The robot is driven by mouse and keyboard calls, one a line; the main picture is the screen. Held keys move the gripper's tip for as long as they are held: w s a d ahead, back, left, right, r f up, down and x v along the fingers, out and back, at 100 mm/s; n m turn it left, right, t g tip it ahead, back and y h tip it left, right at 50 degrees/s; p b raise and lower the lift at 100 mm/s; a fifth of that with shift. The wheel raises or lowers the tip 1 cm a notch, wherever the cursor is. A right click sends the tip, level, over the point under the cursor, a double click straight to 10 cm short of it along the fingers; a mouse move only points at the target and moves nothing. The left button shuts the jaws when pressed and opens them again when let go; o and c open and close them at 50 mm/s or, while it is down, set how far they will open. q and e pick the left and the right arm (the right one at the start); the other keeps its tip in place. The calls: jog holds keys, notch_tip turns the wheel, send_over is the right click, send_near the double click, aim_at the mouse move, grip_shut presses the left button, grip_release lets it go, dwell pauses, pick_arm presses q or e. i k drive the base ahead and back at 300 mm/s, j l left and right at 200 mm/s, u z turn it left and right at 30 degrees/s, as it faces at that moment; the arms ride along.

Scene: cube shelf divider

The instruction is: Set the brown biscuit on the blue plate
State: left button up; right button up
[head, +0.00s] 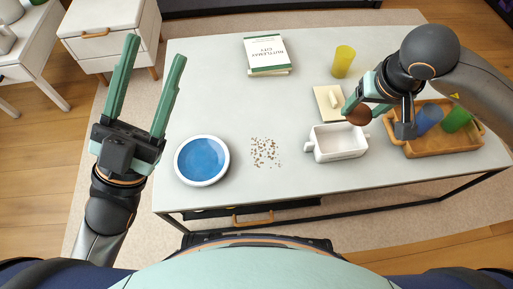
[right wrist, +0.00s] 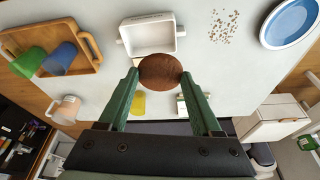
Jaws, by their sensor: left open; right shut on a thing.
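The brown biscuit (right wrist: 160,72) is a round disc held between the two green fingertips of my right gripper (right wrist: 160,76). In the head view the biscuit (head: 359,116) is above the table, just over the back edge of the white box. My right gripper (head: 360,107) is shut on it. The blue plate (head: 202,160), with a white rim, lies at the left front of the table, well left of the biscuit, and its blue centre is empty. It also shows in the right wrist view (right wrist: 290,22). My left gripper (head: 147,88) is open and empty, left of the table.
A white handled box (head: 338,145) stands between plate and wooden tray (head: 432,146), which holds a blue cup (head: 428,120) and a green cup (head: 456,120). Crumbs (head: 265,152) lie beside the plate. A yellow cup (head: 343,61), a book (head: 266,53) and a butter board (head: 329,103) stand further back.

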aim_at(202, 160)
jog(key=k+j, duration=0.2)
jog(key=j, duration=0.55)
jog(key=k+j, duration=0.15)
jog(key=j, duration=0.2)
jog(key=i+j, duration=0.15)
jog(key=j, duration=0.25)
jog(key=i+j, duration=0.15)
jog(key=j, duration=0.25)
